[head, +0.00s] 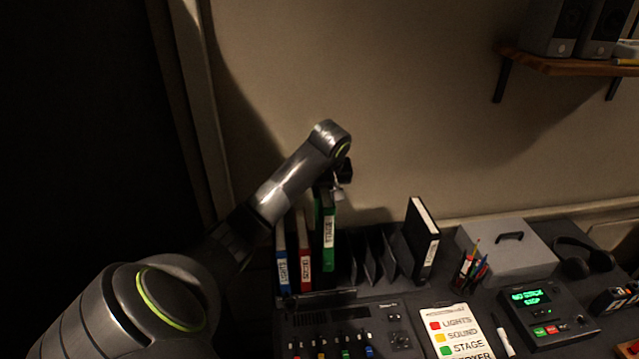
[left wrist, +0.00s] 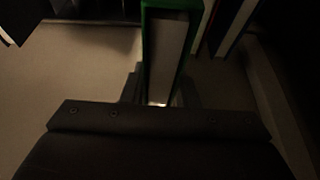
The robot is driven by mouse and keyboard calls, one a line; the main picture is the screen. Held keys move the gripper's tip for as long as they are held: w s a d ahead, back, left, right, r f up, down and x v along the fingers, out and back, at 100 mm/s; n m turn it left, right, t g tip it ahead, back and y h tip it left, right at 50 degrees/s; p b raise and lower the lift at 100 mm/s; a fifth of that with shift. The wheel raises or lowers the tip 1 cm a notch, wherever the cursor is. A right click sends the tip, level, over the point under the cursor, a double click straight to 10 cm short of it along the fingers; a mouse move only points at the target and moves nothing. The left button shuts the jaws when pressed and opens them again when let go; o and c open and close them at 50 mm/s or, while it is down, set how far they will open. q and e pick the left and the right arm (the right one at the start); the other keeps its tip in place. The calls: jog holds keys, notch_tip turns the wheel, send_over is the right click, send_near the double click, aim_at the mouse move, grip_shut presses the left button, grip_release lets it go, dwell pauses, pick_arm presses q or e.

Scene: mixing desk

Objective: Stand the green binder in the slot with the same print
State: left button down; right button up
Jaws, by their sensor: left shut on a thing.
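The green binder (head: 328,231) is upright above the file rack, with a white label reading STAGE on its spine. My left gripper (head: 341,188) is shut on its upper end. In the left wrist view the green binder (left wrist: 168,45) stands between the two fingers of my left gripper (left wrist: 160,98). The rack (head: 372,258) has several dark dividers with empty slots right of the green binder. A blue binder (head: 282,262) and a red binder (head: 304,255) stand at the rack's left. Whether the green binder's lower end touches the rack, I cannot tell. Slot prints are not readable. My right gripper is not in view.
A black binder (head: 422,238) stands right of the dividers. A mixer (head: 345,325) and a label card (head: 457,332) lie in front. A pen cup (head: 468,271), grey box (head: 506,254) and small console (head: 545,312) are to the right. A wall shelf (head: 570,65) is upper right.

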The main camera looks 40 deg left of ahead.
pick_arm(q)
jog(key=shift+f+b, duration=2.95)
jog(key=shift+f, duration=3.2)
jog(key=shift+b, duration=0.55)
jog(key=shift+f+b, duration=0.25)
jog(key=shift+b, duration=0.1)
jog(key=c, duration=1.1)
grip_release()
jog(key=shift+s, duration=0.1)
jog(key=shift+o, duration=0.2)
